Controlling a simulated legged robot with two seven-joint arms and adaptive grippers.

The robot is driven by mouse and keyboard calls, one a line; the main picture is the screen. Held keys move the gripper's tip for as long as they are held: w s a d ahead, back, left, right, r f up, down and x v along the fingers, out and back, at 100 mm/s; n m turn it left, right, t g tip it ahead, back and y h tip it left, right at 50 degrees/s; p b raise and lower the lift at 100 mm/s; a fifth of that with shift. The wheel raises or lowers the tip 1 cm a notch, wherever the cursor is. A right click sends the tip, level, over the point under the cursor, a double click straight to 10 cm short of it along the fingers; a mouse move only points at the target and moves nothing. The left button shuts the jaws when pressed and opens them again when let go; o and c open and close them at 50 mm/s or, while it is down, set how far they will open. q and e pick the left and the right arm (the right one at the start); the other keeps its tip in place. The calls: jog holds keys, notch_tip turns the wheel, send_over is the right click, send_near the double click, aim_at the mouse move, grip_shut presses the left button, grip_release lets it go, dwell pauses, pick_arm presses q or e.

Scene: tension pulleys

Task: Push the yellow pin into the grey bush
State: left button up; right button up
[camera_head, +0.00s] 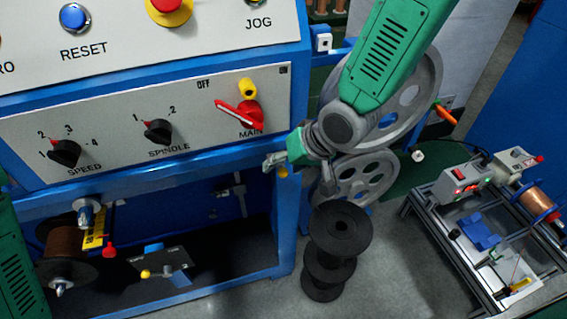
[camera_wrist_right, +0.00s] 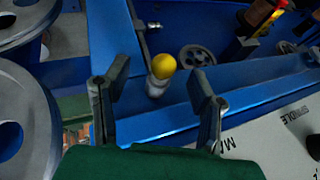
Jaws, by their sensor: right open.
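The yellow pin (camera_wrist_right: 164,66) shows a round yellow knob on top of the grey bush (camera_wrist_right: 154,87) in the right wrist view. How deep its shaft sits in the bush is hidden. The bush stands on a blue frame beam. My right gripper (camera_wrist_right: 158,82) is open, with one finger on each side of the bush and gaps between. In the head view my right gripper (camera_head: 274,162) is at the blue cabinet's right front post, and the yellow knob (camera_head: 283,172) shows just below the fingers. My left gripper is not in view.
The control panel with the red MAIN switch (camera_head: 240,114) is just above the right gripper. Large grey pulleys (camera_head: 360,178) stand beside and behind it. Black stacked spools (camera_head: 340,235) are on the floor below. A small winding bench (camera_head: 430,205) stands at right.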

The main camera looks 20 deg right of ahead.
jog(key=d+r+p, duration=0.3)
jog(key=r+p, duration=0.5)
jog(key=shift+d+r, duration=0.15)
jog(key=shift+d, duration=0.05)
dwell(0.3)
dwell(0.7)
jog(key=s+d+f+g+h, duration=0.1)
jog(key=s+d+f, duration=0.3)
jog(key=s+f, duration=0.2)
jog(key=s+d+f+g+h, duration=0.2)
jog(key=s+d+f, duration=0.2)
jog(key=s, duration=0.7)
jog(key=s+d+f+n+g+h+b, duration=0.1)
jog(key=s+d+f, duration=0.3)
jog(key=s+f, duration=0.5)
dwell(0.4)
